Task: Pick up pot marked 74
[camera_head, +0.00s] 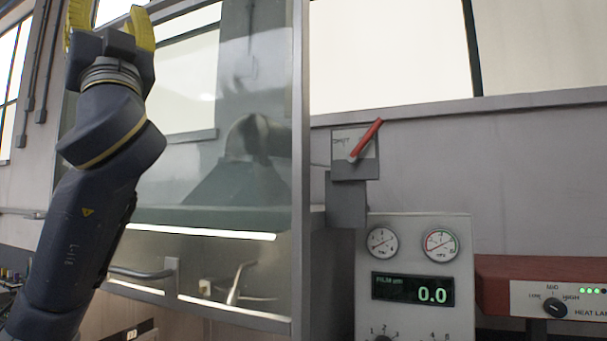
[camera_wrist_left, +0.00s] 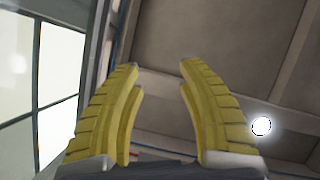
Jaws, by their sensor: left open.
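No pot and no mark 74 show in either view. My left gripper (camera_head: 108,8) is raised at the upper left of the head view, its yellow fingers pointing up and cut off by the top edge. In the left wrist view the two yellow fingers (camera_wrist_left: 157,75) stand apart with nothing between them, against a grey-brown ceiling. My right gripper is in neither view.
A glass-fronted cabinet (camera_head: 299,150) stands behind my left arm. Right of it is a grey panel (camera_head: 412,312) with two gauges and a display reading 0.0. A lever box (camera_head: 343,170) with a red handle sits above. A red heat-lamp unit (camera_head: 540,268) is far right.

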